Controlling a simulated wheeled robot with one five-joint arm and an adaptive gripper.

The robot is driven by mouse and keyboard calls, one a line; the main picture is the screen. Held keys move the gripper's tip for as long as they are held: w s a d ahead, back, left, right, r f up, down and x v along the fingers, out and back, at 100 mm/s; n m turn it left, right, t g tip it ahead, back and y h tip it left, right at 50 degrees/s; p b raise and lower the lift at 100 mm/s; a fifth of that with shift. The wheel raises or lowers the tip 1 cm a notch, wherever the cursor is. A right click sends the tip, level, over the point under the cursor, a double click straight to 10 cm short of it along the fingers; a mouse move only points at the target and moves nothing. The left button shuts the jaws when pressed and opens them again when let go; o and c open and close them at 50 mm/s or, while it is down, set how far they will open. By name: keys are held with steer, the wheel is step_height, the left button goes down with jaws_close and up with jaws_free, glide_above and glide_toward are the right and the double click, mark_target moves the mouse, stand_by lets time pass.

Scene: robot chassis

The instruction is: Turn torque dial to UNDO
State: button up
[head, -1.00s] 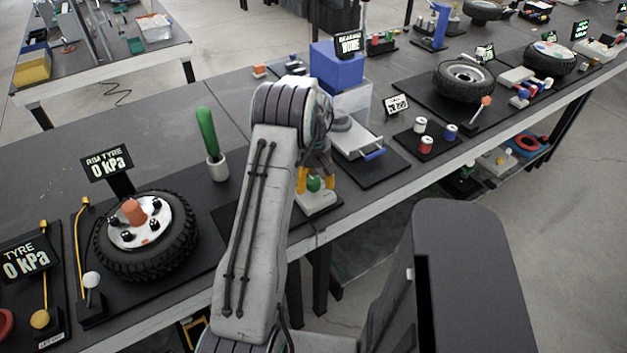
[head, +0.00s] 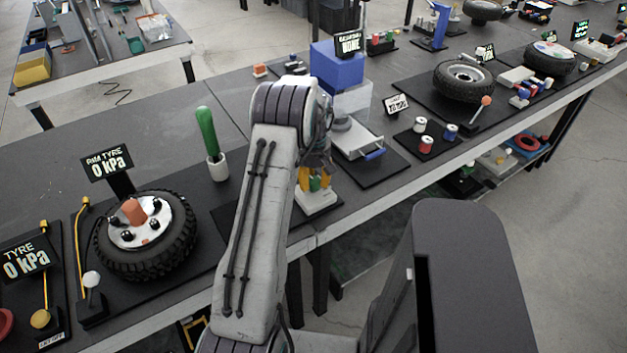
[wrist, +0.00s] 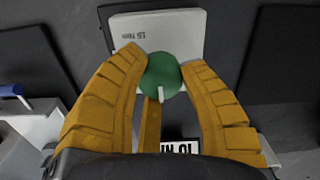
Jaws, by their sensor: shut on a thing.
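The torque dial (wrist: 162,76) is a round green knob with a white pointer mark, which points toward the bottom of the wrist view. It sits on a pale box (wrist: 160,32) marked "15 Nm" at its far edge. A second label, partly hidden and seeming to start with "10 N", shows below the dial. My gripper (wrist: 163,68) has its yellow fingers shut on opposite sides of the dial. In the head view, my gripper (head: 316,180) reaches down onto the pale dial base (head: 318,204), and only a bit of green shows between the fingers. No UNDO mark is legible.
A blue box (head: 336,66) and a drawer unit (head: 358,138) stand close behind and right of my gripper. A green-handled tool (head: 208,132) in a white cup and a tyre (head: 150,250) are to the left. Red and blue spools (head: 427,144) are further right.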

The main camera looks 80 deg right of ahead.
mark_target(313, 179)
steer(key=shift+f+m, duration=0.15)
steer(key=shift+m, duration=0.15)
steer(key=shift+a+m+b, duration=0.1)
steer(key=shift+m+b, duration=0.4)
steer(key=shift+m, duration=0.4)
steer(key=shift+m+b, duration=0.5)
steer(key=shift+m, duration=1.6)
steer(key=o, duration=1.2)
step_height(313, 179, up, 12)
